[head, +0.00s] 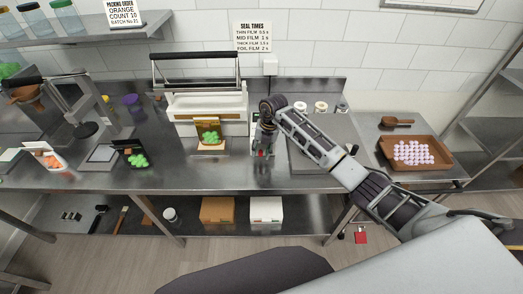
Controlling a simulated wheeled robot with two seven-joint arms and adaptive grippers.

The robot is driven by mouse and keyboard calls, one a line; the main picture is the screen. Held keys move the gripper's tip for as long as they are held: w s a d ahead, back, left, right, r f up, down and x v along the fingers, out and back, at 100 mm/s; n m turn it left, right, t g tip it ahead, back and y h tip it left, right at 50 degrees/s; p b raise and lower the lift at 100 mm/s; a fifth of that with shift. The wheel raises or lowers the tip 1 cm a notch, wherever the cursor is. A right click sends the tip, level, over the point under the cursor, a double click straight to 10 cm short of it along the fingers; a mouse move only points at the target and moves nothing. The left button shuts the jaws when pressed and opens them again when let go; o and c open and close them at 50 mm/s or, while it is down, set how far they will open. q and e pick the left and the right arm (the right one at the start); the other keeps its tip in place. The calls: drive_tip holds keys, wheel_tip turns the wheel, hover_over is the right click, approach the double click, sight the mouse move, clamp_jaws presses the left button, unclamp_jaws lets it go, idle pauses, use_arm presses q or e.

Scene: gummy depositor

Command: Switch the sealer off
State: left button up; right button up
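The sealer (190,101) is a cream-coloured machine with a raised black-handled bar, standing at the back middle of the steel counter in the head view. A brown-and-clear pouch with green gummies (210,137) is at its front. My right gripper (262,148) points down just right of the sealer, near its right end. A small box with green and red parts shows partly behind and below the gripper; the gripper hides most of it. I cannot tell whether the gripper touches it or how far its fingers are apart. The sealer's switch cannot be made out. My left gripper is not in view.
A brown tray of pale pink pieces (440,155) and a scoop (397,122) are at the right. Green gummies (139,160) and a lever device (62,105) are at the left. A seal-times sign (253,37) hangs on the wall. Boxes (266,209) stand on the lower shelf.

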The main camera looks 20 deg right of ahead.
clamp_jaws()
